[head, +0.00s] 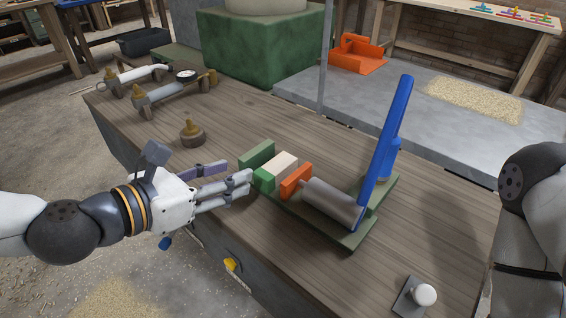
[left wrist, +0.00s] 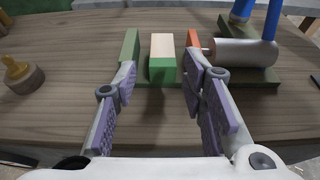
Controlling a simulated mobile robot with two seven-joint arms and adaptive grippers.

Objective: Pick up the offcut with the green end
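The offcut (head: 283,163) is a pale wooden block with a green end (left wrist: 161,69) facing my left gripper. It sits in a clamp fixture, between a green fixed jaw (head: 257,153) and an orange jaw (head: 296,180). In the left wrist view gaps show on both sides of the offcut (left wrist: 162,45). My left gripper (head: 238,180) is open, its fingers pointing at the green end. In the left wrist view its fingertips (left wrist: 160,68) stand left and right of the block, close to the jaws; contact cannot be told. My right gripper is out of view.
The fixture has a grey cylinder (head: 334,202), a raised blue lever (head: 386,145) and a green base plate (head: 350,240). A brown knob (head: 192,133) and gauge devices (head: 170,92) stand to the left on the wooden bench (head: 420,210). A white-topped button (head: 424,294) is front right.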

